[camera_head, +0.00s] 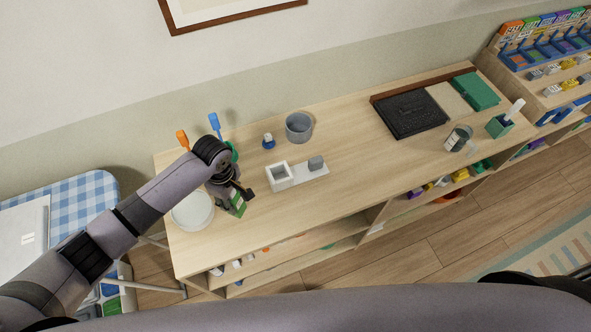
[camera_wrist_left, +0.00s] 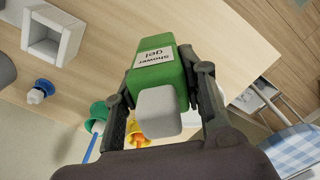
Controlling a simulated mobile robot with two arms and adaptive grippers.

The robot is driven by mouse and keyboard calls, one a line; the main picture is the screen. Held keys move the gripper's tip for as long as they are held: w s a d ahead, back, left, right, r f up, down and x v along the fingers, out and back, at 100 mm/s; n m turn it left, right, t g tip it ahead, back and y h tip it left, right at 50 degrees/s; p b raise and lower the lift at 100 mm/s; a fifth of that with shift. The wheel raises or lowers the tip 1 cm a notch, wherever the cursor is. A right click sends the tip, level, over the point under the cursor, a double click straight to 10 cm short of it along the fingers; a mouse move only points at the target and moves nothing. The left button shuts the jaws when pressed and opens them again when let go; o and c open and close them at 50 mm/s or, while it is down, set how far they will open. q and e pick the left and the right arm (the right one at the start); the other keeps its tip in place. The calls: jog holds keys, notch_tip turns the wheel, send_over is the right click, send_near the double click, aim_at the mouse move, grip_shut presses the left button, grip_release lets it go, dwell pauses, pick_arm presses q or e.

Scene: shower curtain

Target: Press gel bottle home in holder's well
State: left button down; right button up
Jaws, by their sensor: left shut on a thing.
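The gel bottle (camera_head: 238,208), green with a white "Shower gel" label and a light grey cap, is in my left gripper (camera_head: 232,194). In the left wrist view, the fingers of the left gripper (camera_wrist_left: 163,88) close on both sides of the bottle (camera_wrist_left: 160,78), with the cap toward the camera. The white holder (camera_head: 292,178) stands on the shelf top to the right of the bottle, apart from it. Its square well looks empty, and a grey block sits at its right end. The holder (camera_wrist_left: 70,33) also shows at upper left in the wrist view. My right gripper is not in view.
A white round dish (camera_head: 190,212) lies left of the bottle. A blue-and-white item (camera_head: 268,141) and a grey cup (camera_head: 299,127) stand behind the holder. Green and orange cups with brushes are behind my arm. The shelf top (camera_head: 350,160) right of the holder is clear.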

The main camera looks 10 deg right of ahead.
pick_arm(q)
jog(key=shift+r, duration=3.05)
jog(key=shift+r, duration=2.5)
